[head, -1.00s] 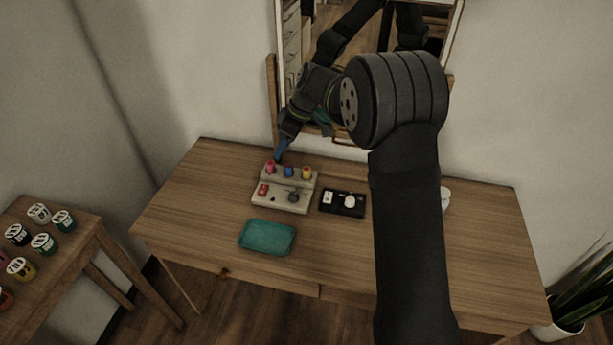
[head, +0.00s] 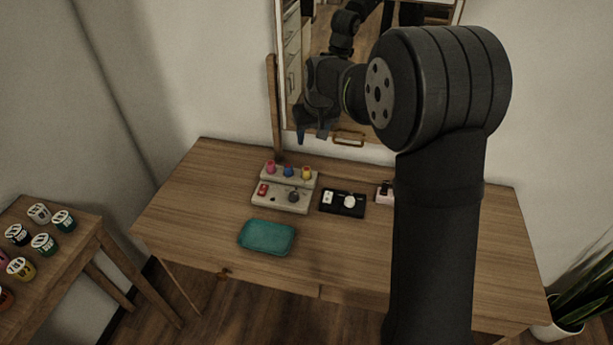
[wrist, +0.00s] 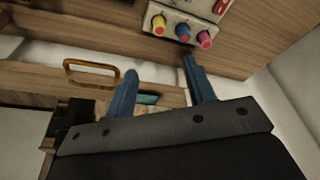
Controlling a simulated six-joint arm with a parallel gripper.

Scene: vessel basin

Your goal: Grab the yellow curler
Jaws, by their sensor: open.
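The yellow curler (head: 306,173) stands upright at the right end of a row on a pale stepped holder (head: 270,203). A blue curler (head: 289,171) is beside it and a pink curler (head: 270,167) is at the left end. In the wrist view the yellow curler (wrist: 158,25) is at the top, left of the blue and pink ones. My gripper (head: 312,136) is open and empty, with blue fingers. It hangs in front of the mirror, above and behind the holder, apart from the yellow curler. The fingers (wrist: 160,68) also show in the wrist view.
A teal tray (head: 266,237) lies in front of the holder. A black tray (head: 343,204) with small items is to its right. The mirror (head: 365,40) stands behind. The table's left side is clear. A side table with several jars is at the far left.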

